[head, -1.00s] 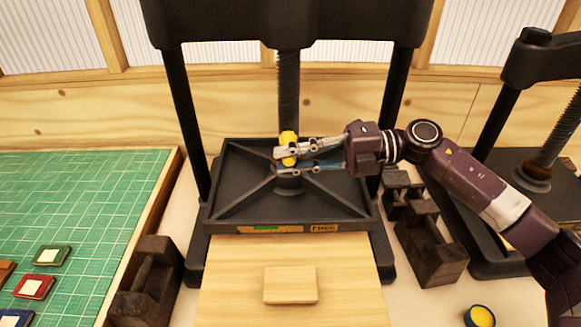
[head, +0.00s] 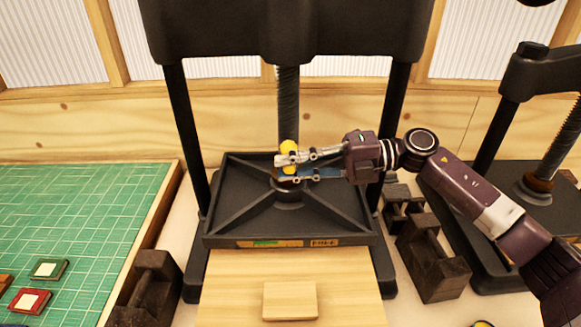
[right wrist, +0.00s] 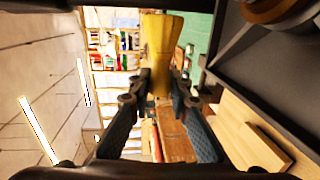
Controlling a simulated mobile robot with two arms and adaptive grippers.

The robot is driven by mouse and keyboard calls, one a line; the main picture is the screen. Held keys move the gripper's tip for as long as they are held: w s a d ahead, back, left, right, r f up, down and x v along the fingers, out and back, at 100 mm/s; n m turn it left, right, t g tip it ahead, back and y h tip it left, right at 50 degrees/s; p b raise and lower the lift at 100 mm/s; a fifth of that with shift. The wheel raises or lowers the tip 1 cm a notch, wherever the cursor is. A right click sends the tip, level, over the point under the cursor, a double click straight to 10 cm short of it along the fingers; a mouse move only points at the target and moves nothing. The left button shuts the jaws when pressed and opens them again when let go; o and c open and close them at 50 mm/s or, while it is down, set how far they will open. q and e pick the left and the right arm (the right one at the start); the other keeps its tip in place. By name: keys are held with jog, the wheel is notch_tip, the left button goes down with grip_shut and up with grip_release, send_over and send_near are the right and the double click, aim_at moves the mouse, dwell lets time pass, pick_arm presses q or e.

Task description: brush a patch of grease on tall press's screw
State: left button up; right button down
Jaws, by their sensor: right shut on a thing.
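The tall press (head: 288,30) stands in the middle of the head view, with its dark threaded screw (head: 288,95) hanging upright above a black ribbed plate (head: 240,235). My right gripper (head: 290,166) reaches in from the right, in front of the screw's lower end. It is shut on a yellow thing, apparently the brush (head: 289,147), which also shows between the fingers in the right wrist view (right wrist: 160,45). The brush's bristles are not clearly visible, and I cannot tell whether it touches the screw. No grease patch can be made out. My left gripper is not in view.
A second, shorter press (head: 545,80) stands at right. Dark wooden blocks (head: 430,260) flank the tall press. A pale board with a small block (head: 290,300) lies in front. A green mat (head: 80,215) holds small tiles at left. A yellow-topped tin (head: 482,324) is cut off at the bottom edge.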

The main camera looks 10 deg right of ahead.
jog(key=shift+w+d, duration=0.2)
jog(key=shift+w, duration=0.7)
jog(key=shift+r, duration=0.1)
jog(key=shift+r+p, duration=4.2)
jog(key=shift+r, duration=2.05)
jog(key=shift+f+b, duration=4.35)
jog(key=shift+f, duration=2.05)
jog(key=shift+r+p, duration=3.2)
jog(key=shift+r, duration=1.4)
